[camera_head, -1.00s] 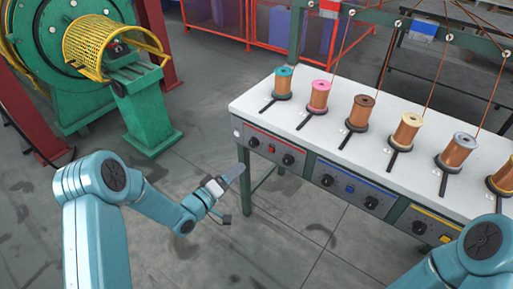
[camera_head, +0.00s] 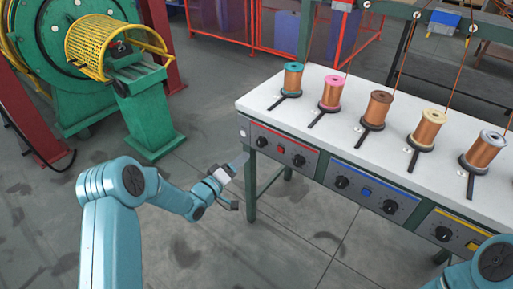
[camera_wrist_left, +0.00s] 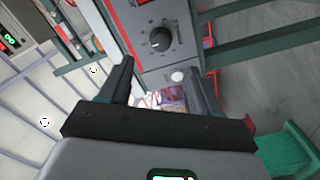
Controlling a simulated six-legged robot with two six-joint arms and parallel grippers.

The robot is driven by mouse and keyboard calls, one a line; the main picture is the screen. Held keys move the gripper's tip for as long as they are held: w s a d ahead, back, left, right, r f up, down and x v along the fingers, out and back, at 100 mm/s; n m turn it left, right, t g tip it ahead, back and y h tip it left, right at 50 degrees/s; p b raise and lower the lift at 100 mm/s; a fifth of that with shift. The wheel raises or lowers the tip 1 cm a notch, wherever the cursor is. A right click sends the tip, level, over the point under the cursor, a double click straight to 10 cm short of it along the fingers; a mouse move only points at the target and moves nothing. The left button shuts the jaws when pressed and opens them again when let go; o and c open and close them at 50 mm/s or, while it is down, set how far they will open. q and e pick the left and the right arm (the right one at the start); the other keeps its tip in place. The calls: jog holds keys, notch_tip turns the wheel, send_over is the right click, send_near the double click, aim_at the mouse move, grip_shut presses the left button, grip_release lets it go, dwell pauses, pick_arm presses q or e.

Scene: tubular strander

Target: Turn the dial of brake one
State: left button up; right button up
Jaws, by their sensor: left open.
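A control panel with a red stripe (camera_head: 278,143) is on the front of the white bench, at its left end. I cannot read which brake each belongs to. My left gripper (camera_head: 240,162) is just left of and below the left dial, apart from it. In the left wrist view, one black dial (camera_wrist_left: 160,40) lies beyond the open, empty fingers (camera_wrist_left: 160,72). My right gripper is out of view.
Several copper spools (camera_head: 331,93) stand along the white bench top (camera_head: 350,135). Panels with blue (camera_head: 366,191) and yellow (camera_head: 458,232) markings continue to the right. A green machine with a yellow cage (camera_head: 103,45) stands at the back left. The floor before the bench is clear.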

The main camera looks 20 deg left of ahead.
aim_at(259, 144)
pick_arm(q)
jog(key=x, duration=1)
jog(key=shift+f+b, duration=0.1)
jog(key=shift+b, duration=0.3)
jog(key=c, duration=1)
